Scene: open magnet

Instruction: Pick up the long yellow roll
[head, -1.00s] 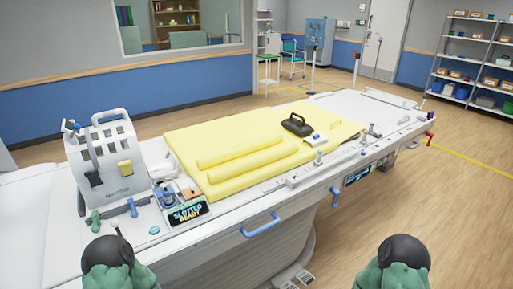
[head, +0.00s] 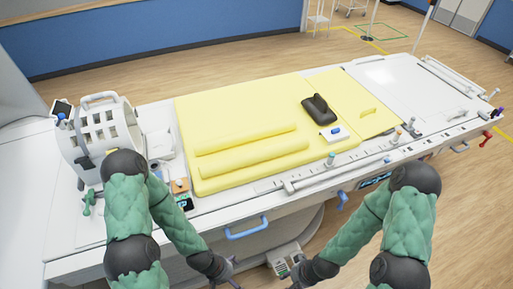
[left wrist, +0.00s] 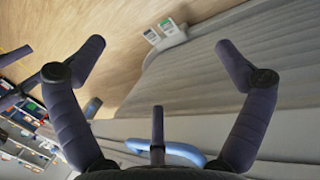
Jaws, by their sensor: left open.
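Two yellow rolls lie side by side on a yellow pad (head: 225,112) on the table. The far roll (head: 245,138) and the near roll (head: 255,158) are both long and slim; the near one looks slightly longer. My left gripper (head: 228,276) is low in front of the table, below the blue side handle and apart from the rolls. In the left wrist view its fingers (left wrist: 158,48) are spread wide with nothing between them. My right gripper (head: 293,274) is also low in front of the table; its fingers are too small to judge.
A white slotted coil (head: 98,132) stands left of the pad. A black handled block (head: 318,110) and a small white-and-blue device (head: 334,133) lie right of the rolls. A blue handle (head: 246,230) juts from the table's near side, with a rail along the near edge.

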